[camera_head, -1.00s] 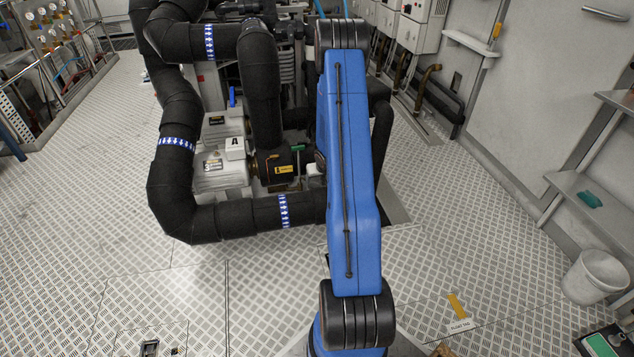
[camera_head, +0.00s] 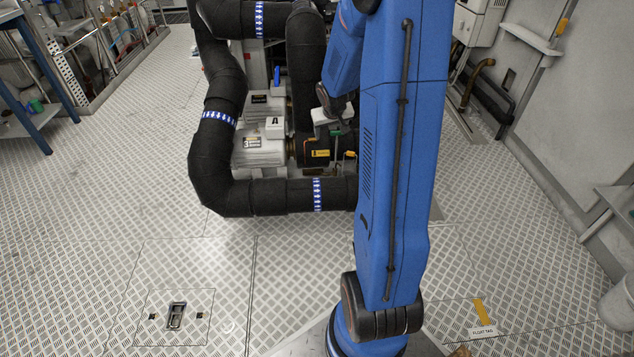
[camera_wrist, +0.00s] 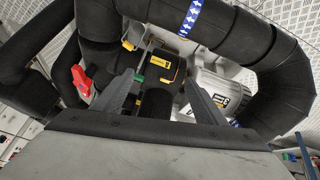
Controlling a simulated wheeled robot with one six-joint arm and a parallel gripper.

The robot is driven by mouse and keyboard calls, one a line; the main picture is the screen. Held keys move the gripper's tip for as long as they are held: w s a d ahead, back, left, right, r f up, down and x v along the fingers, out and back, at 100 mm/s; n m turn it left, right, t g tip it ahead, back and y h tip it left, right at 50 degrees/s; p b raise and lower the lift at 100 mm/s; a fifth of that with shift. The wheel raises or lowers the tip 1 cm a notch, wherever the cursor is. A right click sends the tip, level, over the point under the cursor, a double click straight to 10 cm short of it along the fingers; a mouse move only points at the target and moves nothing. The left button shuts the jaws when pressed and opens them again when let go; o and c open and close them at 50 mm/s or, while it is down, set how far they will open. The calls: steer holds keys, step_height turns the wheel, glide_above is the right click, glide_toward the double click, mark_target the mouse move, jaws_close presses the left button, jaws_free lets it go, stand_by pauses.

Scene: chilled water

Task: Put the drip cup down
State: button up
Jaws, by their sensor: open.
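I cannot pick out a drip cup for certain in either view. My gripper (camera_wrist: 160,77) is open in the wrist view, its two dark grey fingers spread apart. No cup is visibly held between them. Beyond the fingers are a black fitting with a yellow label (camera_wrist: 171,58) and a small green part (camera_wrist: 139,78). In the head view my arm reaches forward to the pump assembly, and my gripper (camera_head: 335,130) is small and partly hidden there beside the black fitting (camera_head: 318,152).
Thick black pipes (camera_head: 212,165) loop around the pale pump (camera_head: 258,150). A red handle (camera_wrist: 81,80) shows in the wrist view. A blue table (camera_head: 30,118) stands at left and a pale bucket (camera_head: 617,308) at right.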

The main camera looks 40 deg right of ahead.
steer(key=s+a+r+n+y, duration=0.1)
steer(key=s+a+r+n, duration=0.1)
steer(key=s+a+r, duration=1.25)
steer(key=s+a+r+n+y, duration=0.1)
steer(key=s+a, duration=0.6)
steer(key=s, duration=0.2)
steer(key=s+a+r+n+y, duration=0.1)
steer(key=s+a+r, duration=0.1)
steer(key=s+a, duration=0.6)
steer(key=shift+s+r, duration=0.25)
steer(key=shift+s, duration=0.8)
